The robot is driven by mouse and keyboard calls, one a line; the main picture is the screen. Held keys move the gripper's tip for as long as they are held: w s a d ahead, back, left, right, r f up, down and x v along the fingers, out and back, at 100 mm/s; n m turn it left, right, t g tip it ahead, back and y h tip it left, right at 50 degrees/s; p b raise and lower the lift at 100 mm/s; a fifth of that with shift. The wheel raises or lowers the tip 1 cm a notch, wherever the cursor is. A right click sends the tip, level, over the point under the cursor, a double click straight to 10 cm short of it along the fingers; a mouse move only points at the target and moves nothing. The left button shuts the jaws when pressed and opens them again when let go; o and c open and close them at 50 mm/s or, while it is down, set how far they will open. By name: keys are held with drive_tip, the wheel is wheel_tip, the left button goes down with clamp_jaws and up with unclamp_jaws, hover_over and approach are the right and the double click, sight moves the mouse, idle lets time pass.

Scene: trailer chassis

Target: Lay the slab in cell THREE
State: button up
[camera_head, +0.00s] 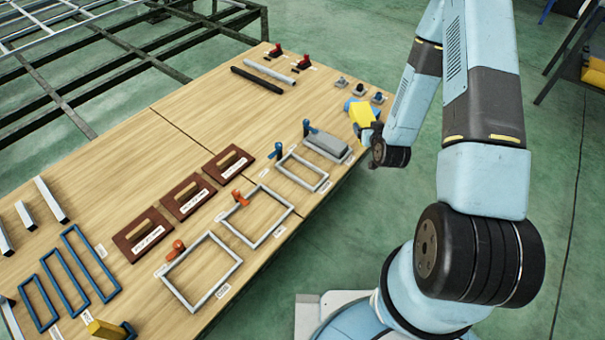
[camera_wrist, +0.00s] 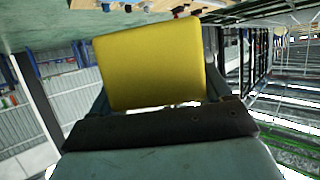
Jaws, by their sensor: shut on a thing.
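My gripper (camera_head: 364,117) is shut on a yellow slab (camera_head: 361,113), held at the table's right edge, near the far-right corner. In the wrist view the yellow slab (camera_wrist: 152,63) sits between the fingers and hides what lies behind it. On the table, grey rectangular frames run along the near edge: one at the lower left (camera_head: 184,296), one in the middle (camera_head: 233,231) and one farther up (camera_head: 282,164). Their bare insides show wood. A grey block (camera_head: 327,146) lies beyond them. Small white labels stand by the frames, too small to read, so I cannot tell which is cell THREE.
Red and blue clamps (camera_head: 178,248) stand at the frames. Brown labelled plates (camera_head: 187,197) lie behind them. Blue frames (camera_head: 77,278) and another yellow block (camera_head: 104,329) are at the lower left. Dark and grey bars (camera_head: 257,80) lie at the far end.

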drive_tip(key=s+a+f+n+g+y, duration=0.5)
drive_tip(key=s+a+f+n+y, duration=0.45)
drive_tip(key=f, duration=0.35)
drive_tip(key=shift+m+h, duration=0.25)
drive_tip(key=d+f+x, duration=0.1)
drive_tip(key=x, duration=0.4)
drive_tip(key=f+x, duration=0.1)
drive_tip(key=x, duration=0.5)
drive_tip(key=w+d+f+x, duration=0.1)
drive_tip(key=x, duration=0.5)
drive_tip(key=shift+w+d, duration=0.1)
drive_tip(key=shift+d, duration=0.15)
drive_tip(key=shift+f, duration=1.6)
drive_tip(key=o, duration=1)
